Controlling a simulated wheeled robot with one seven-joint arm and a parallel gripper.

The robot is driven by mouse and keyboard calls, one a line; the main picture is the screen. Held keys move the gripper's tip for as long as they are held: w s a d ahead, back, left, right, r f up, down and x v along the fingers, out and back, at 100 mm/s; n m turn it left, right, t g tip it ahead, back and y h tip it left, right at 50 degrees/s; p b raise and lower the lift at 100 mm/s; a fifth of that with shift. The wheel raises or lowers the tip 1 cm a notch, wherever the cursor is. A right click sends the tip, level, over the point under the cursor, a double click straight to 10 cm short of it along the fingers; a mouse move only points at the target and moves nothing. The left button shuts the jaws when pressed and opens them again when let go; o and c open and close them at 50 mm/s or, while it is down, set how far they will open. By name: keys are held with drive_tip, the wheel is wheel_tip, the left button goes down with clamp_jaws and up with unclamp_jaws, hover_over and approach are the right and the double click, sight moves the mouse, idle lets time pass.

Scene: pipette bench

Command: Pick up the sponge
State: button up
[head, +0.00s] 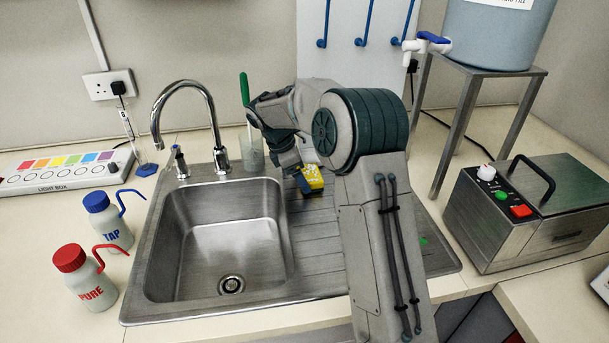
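The sponge (314,177) is a small yellow block with a paler, speckled top face. It shows over the back of the ribbed drainboard, just right of the sink basin. My gripper (301,182) points down at the sponge's left end, and a dark finger overlaps the sponge there. The other finger is not clearly visible, so I cannot tell whether the gripper is open or shut on the sponge. I also cannot tell whether the sponge rests on the drainboard. My arm hides part of the drainboard.
A steel sink (225,240) with a curved tap (186,88) lies left. A beaker (251,155) with a green-handled brush stands behind my gripper. TAP (108,225) and PURE (88,285) bottles stand left. A metal box (530,210) and a stand (466,120) are right.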

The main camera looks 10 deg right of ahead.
drive_tip(key=a+r, duration=0.4)
drive_tip(key=a, duration=0.3)
drive_tip(key=a+r, duration=0.3)
drive_tip(key=a, duration=0.3)
drive_tip(key=shift+s+a+r, duration=0.25)
drive_tip(key=shift+a+r, duration=0.15)
drive_tip(key=shift+d, duration=0.1)
